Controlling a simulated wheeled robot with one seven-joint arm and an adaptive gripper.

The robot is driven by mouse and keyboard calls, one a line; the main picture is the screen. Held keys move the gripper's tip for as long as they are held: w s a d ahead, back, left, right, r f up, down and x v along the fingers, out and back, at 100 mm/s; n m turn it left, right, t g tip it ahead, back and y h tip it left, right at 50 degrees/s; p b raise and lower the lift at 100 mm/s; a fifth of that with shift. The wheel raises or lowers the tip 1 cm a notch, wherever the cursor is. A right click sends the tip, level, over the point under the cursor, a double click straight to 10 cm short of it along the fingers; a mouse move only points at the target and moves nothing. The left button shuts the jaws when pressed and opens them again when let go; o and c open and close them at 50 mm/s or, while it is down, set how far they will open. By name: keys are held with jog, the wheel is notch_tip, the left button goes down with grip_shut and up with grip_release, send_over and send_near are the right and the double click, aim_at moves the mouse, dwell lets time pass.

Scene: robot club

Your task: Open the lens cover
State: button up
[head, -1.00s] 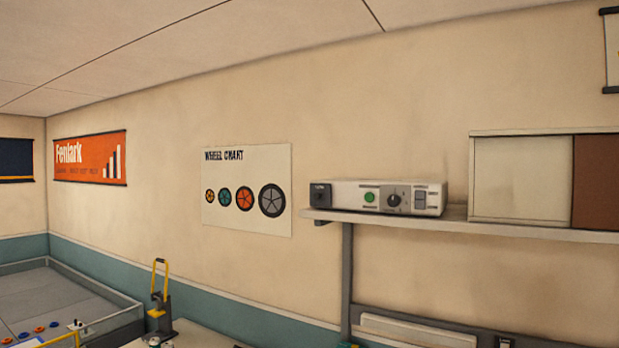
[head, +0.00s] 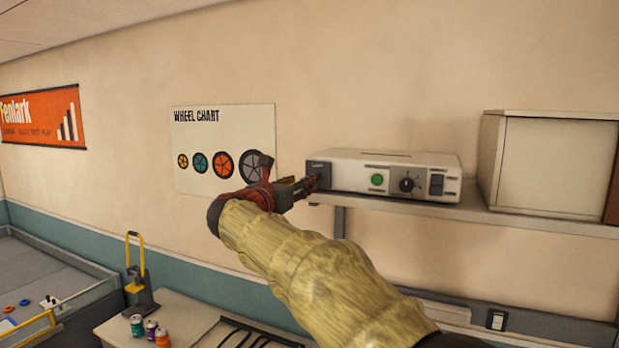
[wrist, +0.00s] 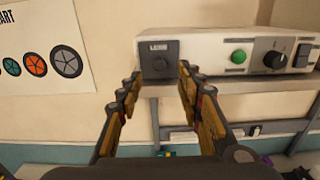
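The white projector-like box (head: 415,162) sits on a wall shelf, with a green button, a dark dial and a switch on its front. The dark square lens cover (head: 319,171) is at the left end of that front, partly hidden by my gripper (head: 312,182) in the head view.
The shelf (head: 500,214) runs right to a pale cabinet (head: 548,165). A wheel chart (head: 222,150) hangs on the wall at left. Below is a table (head: 185,318) with several small cans and a yellow-handled press (head: 137,275).

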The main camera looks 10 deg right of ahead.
jog(key=p+x, duration=0.1)
jog(key=x, duration=0.7)
jog(key=shift+f+p, duration=0.2)
jog(key=shift+p, duration=0.1)
jog(key=shift+w, duration=0.1)
jog(key=c, duration=0.4)
grip_shut()
